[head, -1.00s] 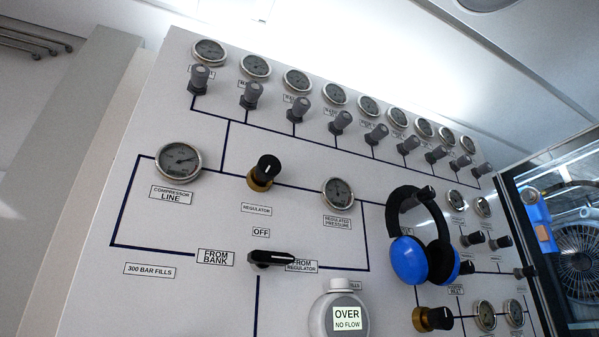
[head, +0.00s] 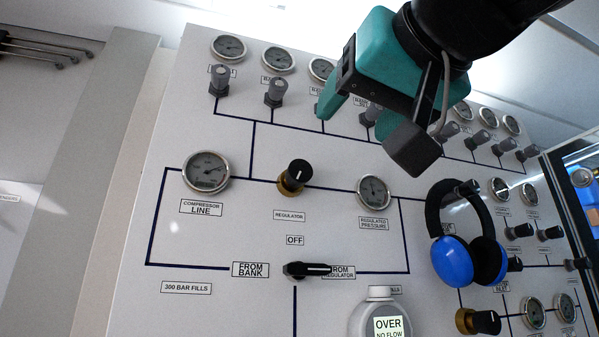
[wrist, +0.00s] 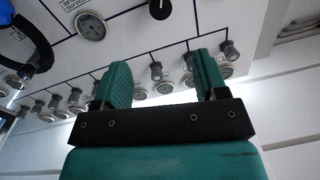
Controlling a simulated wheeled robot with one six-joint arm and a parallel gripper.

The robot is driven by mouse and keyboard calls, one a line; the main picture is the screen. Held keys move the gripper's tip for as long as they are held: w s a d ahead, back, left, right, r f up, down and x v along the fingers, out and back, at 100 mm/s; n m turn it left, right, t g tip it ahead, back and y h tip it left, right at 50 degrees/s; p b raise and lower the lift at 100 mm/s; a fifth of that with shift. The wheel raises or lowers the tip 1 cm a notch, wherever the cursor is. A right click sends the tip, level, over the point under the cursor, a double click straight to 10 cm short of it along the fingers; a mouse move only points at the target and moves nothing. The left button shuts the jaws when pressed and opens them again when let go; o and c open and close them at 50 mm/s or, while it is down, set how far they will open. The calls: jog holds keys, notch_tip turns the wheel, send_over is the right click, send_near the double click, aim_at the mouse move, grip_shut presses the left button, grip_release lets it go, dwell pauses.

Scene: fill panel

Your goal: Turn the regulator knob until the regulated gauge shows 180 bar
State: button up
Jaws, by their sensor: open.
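The regulator knob (head: 294,176), black with a brass base and a white mark, is on the panel left of the regulated pressure gauge (head: 374,191). The gauge has a needle, but its reading is too small to tell. In the wrist view the regulator knob (wrist: 160,8) shows at the top edge and the regulated gauge (wrist: 90,26) at upper left. My gripper (head: 368,130) is in front of the upper panel, above and right of the knob and apart from it. In the wrist view its two green fingers (wrist: 163,85) are spread with nothing between them.
Blue and black headphones (head: 466,240) hang on the panel's right part. A selector lever (head: 307,269) sits below the knob, and a white OVER/NO FLOW device (head: 384,318) is lower right of it. Rows of small gauges and grey valve knobs (head: 276,92) line the top. The space before the regulator knob looks clear.

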aim_at(301, 173)
jog(key=p+x, duration=0.3)
jog(key=x, duration=1.4)
jog(key=shift+f, duration=0.15)
jog(key=shift+c, duration=0.4)
jog(key=c, duration=0.8)
jog(key=shift+n+p, duration=0.35)
jog(key=shift+n, duration=0.75)
jog(key=shift+c, duration=0.2)
jog(key=o, duration=0.9)
jog(key=shift+b+v, duration=1.55)
jog(key=shift+v, duration=7.15)
